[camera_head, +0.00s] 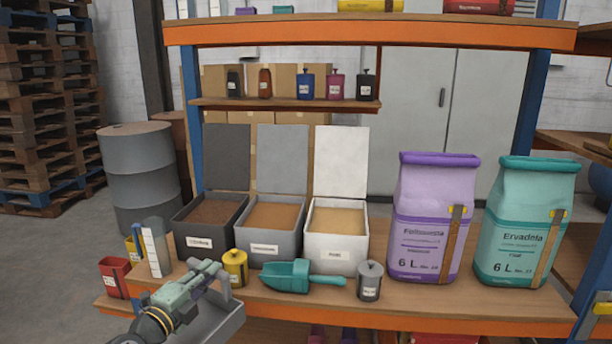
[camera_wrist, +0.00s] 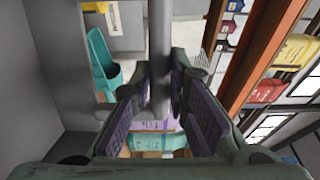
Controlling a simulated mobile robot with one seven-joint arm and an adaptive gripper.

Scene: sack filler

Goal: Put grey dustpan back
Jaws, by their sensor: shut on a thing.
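My gripper (camera_head: 212,272) is in front of the workbench's left part, shut on the handle of the grey dustpan (camera_head: 222,322). The dustpan's pan shows below and right of the gripper, at the bench's front edge, partly hidden by my arm. I cannot tell whether it touches the bench. In the wrist view, the grey handle (camera_wrist: 160,45) runs up between the purple-padded fingers of my gripper (camera_wrist: 158,105). A broad grey surface at the left of that view looks like the pan.
The bench (camera_head: 420,302) carries three open bins, a teal scoop (camera_head: 288,277), a yellow canister (camera_head: 235,265), a grey canister (camera_head: 370,282), a purple sack (camera_head: 432,220) and a teal sack (camera_head: 520,225). A red container (camera_head: 115,278) stands at left. Shelves are above.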

